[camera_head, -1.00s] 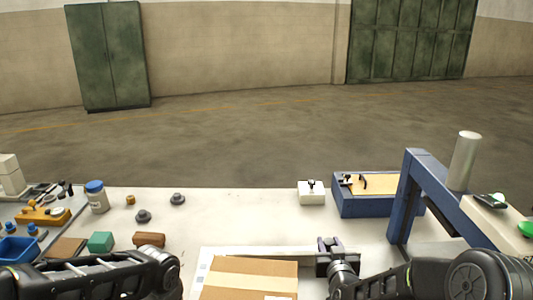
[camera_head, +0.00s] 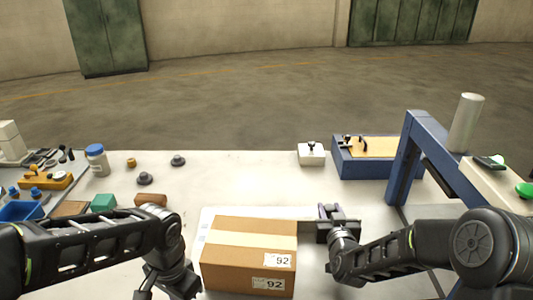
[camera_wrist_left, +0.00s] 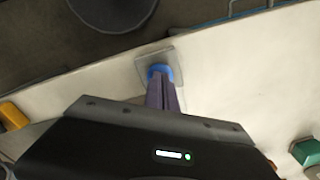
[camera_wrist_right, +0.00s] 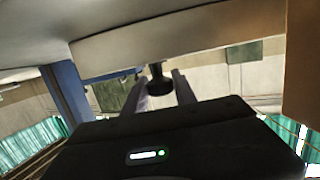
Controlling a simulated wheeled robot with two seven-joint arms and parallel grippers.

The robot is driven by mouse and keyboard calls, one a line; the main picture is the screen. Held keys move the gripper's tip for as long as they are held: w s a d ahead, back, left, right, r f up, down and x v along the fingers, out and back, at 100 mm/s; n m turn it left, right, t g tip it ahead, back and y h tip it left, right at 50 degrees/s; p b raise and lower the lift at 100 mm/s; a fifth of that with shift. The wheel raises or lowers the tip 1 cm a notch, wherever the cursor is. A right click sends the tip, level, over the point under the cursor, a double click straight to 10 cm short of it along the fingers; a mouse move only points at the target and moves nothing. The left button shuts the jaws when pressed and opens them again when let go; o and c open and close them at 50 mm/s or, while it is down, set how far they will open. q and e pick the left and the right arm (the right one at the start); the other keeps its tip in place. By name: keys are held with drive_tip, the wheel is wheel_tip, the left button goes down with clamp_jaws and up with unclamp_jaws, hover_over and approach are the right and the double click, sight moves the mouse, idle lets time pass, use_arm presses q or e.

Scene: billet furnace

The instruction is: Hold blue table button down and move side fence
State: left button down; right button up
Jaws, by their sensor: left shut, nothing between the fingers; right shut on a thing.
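The blue table button (camera_wrist_left: 160,71) sits on a square grey plate in the left wrist view. My left gripper (camera_wrist_left: 161,83) is shut and empty, its fingertips on or right over the button; contact is hard to judge. In the head view the button is hidden. The side fence looks like the long pale bar (camera_wrist_right: 190,36) across the right wrist view, with a black knob (camera_wrist_right: 159,82). My right gripper (camera_wrist_right: 160,93) is shut on this knob. In the head view the right gripper (camera_head: 328,212) is at the bar's right end, behind and right of the box.
A cardboard box (camera_head: 250,250) marked 92 stands between my arms, in front of the bar. A blue frame (camera_head: 405,160) rises at right, beside a green button (camera_head: 524,189). A white block (camera_head: 311,154) and blue tray (camera_head: 370,170) stand behind. Small parts lie at left.

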drive_tip(key=shift+s, duration=1.15)
drive_tip(key=o, duration=1.1)
drive_tip(key=shift+o, duration=0.2)
drive_tip(key=shift+s, duration=0.1)
drive_tip(key=shift+s+r, duration=0.2)
drive_tip(key=shift+s, duration=0.75)
drive_tip(key=shift+s+r, duration=0.2)
drive_tip(key=shift+s, duration=0.75)
drive_tip(key=shift+s+r, duration=0.2)
drive_tip(key=shift+s, duration=0.75)
wheel_tip(320, 180, up, 8)
